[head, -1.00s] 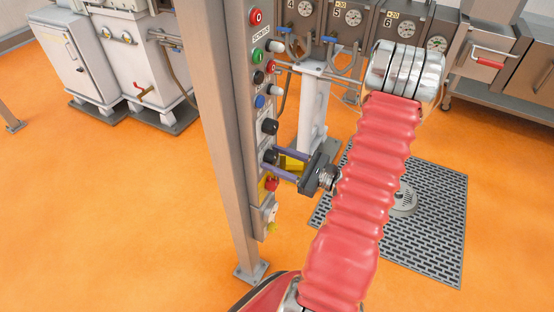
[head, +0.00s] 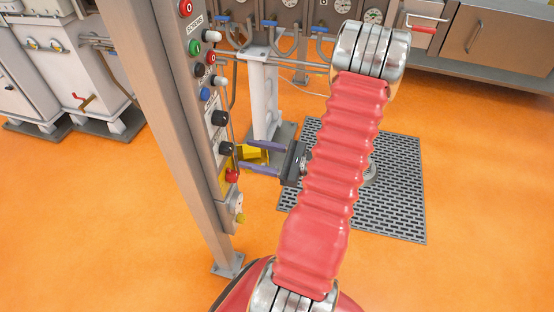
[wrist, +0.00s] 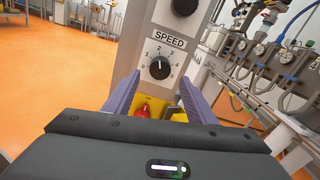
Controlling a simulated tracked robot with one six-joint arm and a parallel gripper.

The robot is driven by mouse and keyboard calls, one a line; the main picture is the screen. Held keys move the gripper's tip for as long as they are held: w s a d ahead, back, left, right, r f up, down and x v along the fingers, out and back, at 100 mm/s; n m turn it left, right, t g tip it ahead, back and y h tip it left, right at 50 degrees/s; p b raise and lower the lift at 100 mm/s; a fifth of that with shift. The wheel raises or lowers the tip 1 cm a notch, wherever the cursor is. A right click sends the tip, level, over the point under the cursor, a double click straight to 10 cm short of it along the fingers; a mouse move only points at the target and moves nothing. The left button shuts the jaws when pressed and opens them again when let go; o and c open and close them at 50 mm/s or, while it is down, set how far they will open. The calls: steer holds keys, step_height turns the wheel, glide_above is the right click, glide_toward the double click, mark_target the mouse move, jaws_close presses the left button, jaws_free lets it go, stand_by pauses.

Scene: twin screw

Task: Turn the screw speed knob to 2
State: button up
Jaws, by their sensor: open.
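The black speed knob (wrist: 160,68) sits under a "SPEED" label on the grey control column in the wrist view, with a numbered dial around it. Its white mark seems to point about straight up; the exact number is too small to be sure. In the head view it is the black knob (head: 225,148) just above the red one. My gripper (wrist: 159,80) is open and empty, its purple fingers spread left and right of the knob in the wrist view. In the head view my gripper (head: 240,156) is just right of the panel, apparently short of the knob.
Another black knob (wrist: 185,5) is above the label. A red knob (wrist: 142,112) on a yellow plate sits below. More buttons run up the column (head: 160,110). Grey machines stand behind. Orange floor (head: 110,230) is free around the column's foot.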

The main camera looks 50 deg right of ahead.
steer(key=v, duration=0.7)
steer(key=shift+s, duration=0.15)
stand_by(0.5)
